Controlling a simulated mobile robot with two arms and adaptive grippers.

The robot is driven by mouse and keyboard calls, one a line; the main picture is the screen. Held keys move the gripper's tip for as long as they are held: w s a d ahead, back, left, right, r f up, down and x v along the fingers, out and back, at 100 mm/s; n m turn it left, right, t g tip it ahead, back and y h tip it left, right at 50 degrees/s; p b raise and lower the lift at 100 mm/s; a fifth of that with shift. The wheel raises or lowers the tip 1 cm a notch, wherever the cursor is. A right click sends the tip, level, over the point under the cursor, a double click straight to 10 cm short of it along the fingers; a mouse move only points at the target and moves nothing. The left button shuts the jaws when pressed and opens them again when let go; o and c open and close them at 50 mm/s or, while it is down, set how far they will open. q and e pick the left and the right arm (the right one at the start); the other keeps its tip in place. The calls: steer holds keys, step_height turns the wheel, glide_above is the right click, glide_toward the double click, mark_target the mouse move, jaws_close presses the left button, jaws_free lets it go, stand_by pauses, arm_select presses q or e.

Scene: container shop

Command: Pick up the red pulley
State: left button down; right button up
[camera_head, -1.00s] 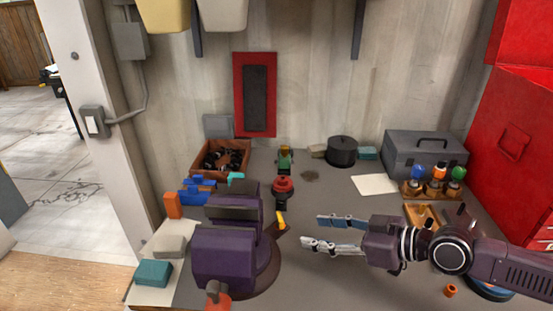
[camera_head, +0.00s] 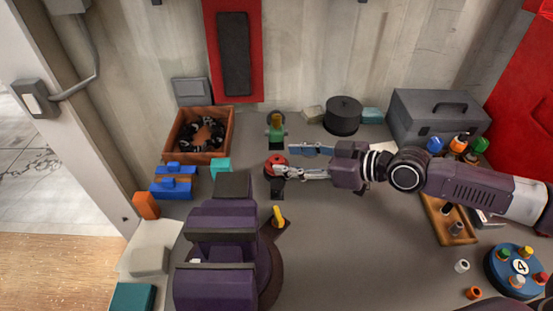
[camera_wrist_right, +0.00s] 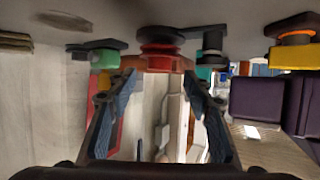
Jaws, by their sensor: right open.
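The red pulley (camera_head: 276,164) stands on the grey bench, right of the wooden bin and behind the purple vise. It also shows at the top centre of the right wrist view (camera_wrist_right: 163,60). My right gripper (camera_head: 284,161) reaches in from the right with its fingers spread. In the head view its near finger overlaps the pulley's edge, and I cannot tell whether they touch. In the right wrist view the pulley lies between and just beyond the two fingertips (camera_wrist_right: 160,78). My left gripper is not in view.
A green part (camera_head: 276,130) stands just behind the pulley. A yellow-tipped part (camera_head: 278,217) is in front. The purple vise (camera_head: 222,240) fills the near left. A wooden bin (camera_head: 228,140) is at left, a black pot (camera_head: 342,116) and grey toolbox (camera_head: 436,115) behind. Bench is clear at centre right.

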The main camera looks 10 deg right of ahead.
mark_target(274, 159)
steer(key=p+x, duration=0.2)
steer(key=x, duration=0.2)
steer(key=shift+w+a+f, duration=0.1)
steer(key=shift+w+a, duration=0.1)
steer(key=shift+w, duration=0.05)
steer(key=shift+w+a+f, duration=0.15)
steer(key=shift+a+f, duration=0.05)
steer(key=shift+f, duration=0.05)
jaws_close()
